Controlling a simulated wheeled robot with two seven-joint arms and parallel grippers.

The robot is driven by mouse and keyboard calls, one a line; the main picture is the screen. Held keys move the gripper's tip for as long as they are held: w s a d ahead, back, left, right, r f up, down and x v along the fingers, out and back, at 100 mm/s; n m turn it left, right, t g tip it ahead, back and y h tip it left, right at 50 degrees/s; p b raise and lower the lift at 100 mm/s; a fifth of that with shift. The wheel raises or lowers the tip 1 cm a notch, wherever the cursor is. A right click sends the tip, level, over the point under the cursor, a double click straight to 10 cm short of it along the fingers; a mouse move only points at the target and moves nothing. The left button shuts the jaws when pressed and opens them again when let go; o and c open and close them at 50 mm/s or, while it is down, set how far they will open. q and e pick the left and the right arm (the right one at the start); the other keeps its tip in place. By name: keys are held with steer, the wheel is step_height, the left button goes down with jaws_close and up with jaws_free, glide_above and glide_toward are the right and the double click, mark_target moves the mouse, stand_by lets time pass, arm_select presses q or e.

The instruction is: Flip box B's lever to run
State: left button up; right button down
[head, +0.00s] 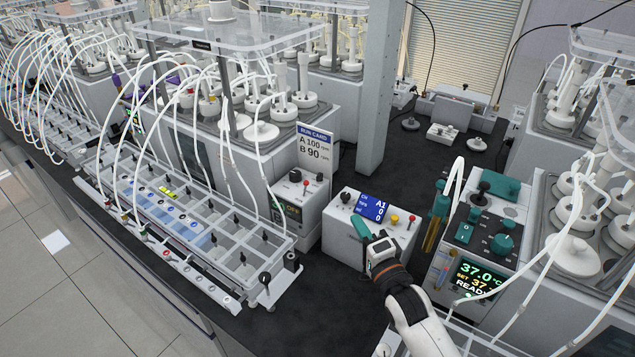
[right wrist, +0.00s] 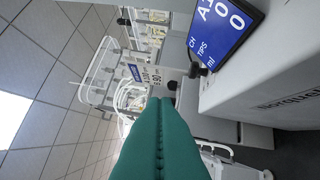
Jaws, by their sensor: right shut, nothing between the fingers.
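A grey control box (head: 300,200) stands below the run card, with a black knob, a small red-tipped lever (head: 306,184) and a dark display that seems to read OFF. I cannot read a letter on it, so I cannot tell whether it is box B. My right gripper (head: 357,222) has teal fingers, shut and empty, in front of the white box with a blue screen and to the right of the grey box. In the right wrist view the shut fingers (right wrist: 167,102) point toward the run card (right wrist: 137,73). My left gripper is not in view.
The white box's blue screen (head: 373,208) reads A1, 0, 0; a yellow button and a red knob sit beside it. A run card (head: 314,149) lists A 100, B 90. A tubing rack (head: 205,240) lies left. A 37.0 °C heater unit (head: 470,245) stands right.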

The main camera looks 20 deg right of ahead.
mark_target(305, 189)
steer(key=w+p, duration=0.1)
steer(key=w, duration=0.4)
steer(key=w+r+p, duration=0.1)
steer(key=w, duration=0.5)
steer(key=w+a+r+p, duration=0.1)
steer(key=w, duration=0.4)
steer(key=shift+w+a+r, duration=0.1)
steer(key=shift+w, duration=0.1)
steer(key=a, duration=0.1)
steer(key=s+a+p, duration=0.1)
steer(key=s+a+f+p, duration=0.1)
steer(key=shift+a, duration=0.35)
steer(key=shift+w+d+f, duration=0.1)
steer(key=shift+w, duration=0.05)
steer(key=shift+d, duration=0.1)
